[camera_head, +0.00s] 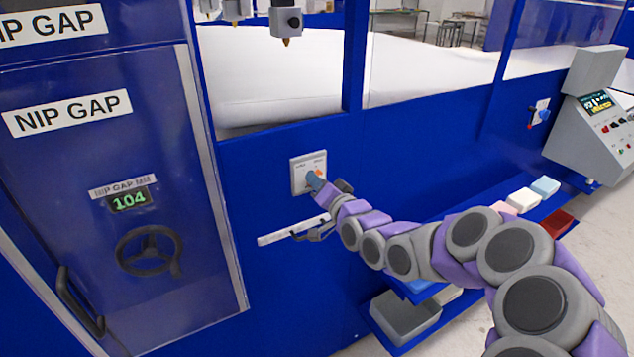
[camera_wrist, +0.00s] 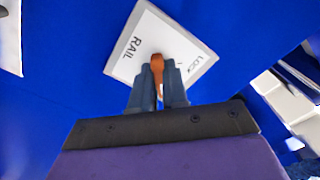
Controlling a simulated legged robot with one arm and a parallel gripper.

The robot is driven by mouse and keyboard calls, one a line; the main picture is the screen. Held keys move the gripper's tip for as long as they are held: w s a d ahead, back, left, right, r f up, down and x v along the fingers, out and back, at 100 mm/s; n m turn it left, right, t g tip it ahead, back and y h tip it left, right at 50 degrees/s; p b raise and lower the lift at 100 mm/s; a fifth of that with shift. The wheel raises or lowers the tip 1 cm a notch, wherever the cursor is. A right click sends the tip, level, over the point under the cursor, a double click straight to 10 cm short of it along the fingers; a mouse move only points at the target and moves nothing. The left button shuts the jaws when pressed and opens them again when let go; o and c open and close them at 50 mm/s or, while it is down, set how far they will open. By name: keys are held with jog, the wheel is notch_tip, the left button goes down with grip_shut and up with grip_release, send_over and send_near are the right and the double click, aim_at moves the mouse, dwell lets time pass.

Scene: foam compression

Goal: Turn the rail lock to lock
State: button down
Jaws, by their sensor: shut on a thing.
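The rail lock is a white square plate (camera_head: 297,177) on the blue machine front, left of centre in the head view. In the wrist view the plate (camera_wrist: 190,55) shows tilted, with the words RAIL and LOCK on it. An orange knob (camera_wrist: 157,66) sits at the plate's middle. My gripper (camera_head: 316,181) reaches the plate from the lower right. In the wrist view my gripper (camera_wrist: 158,80) is shut on the orange knob, with one finger on each side. The fingers hide part of the knob and the lower part of the plate.
A white bar (camera_head: 292,231) with a handle is mounted just below the plate. The blue NIP GAP cabinet (camera_head: 95,200) with a black handwheel (camera_head: 150,250) stands at left. A grey control console (camera_head: 600,120) and foam blocks (camera_head: 523,199) are at right.

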jog(key=shift+n, duration=0.3)
jog(key=shift+d+f+n+b, duration=0.1)
jog(key=shift+n+b, duration=1.15)
jog(key=shift+n, duration=3.05)
jog(key=shift+d+f+n+b, duration=0.1)
jog(key=shift+n+b, duration=1.15)
jog(key=shift+n, duration=3.05)
jog(key=shift+a+r, duration=0.1)
jog(key=c, duration=1.1)
grip_release()
jog(key=shift+c, duration=0.2)
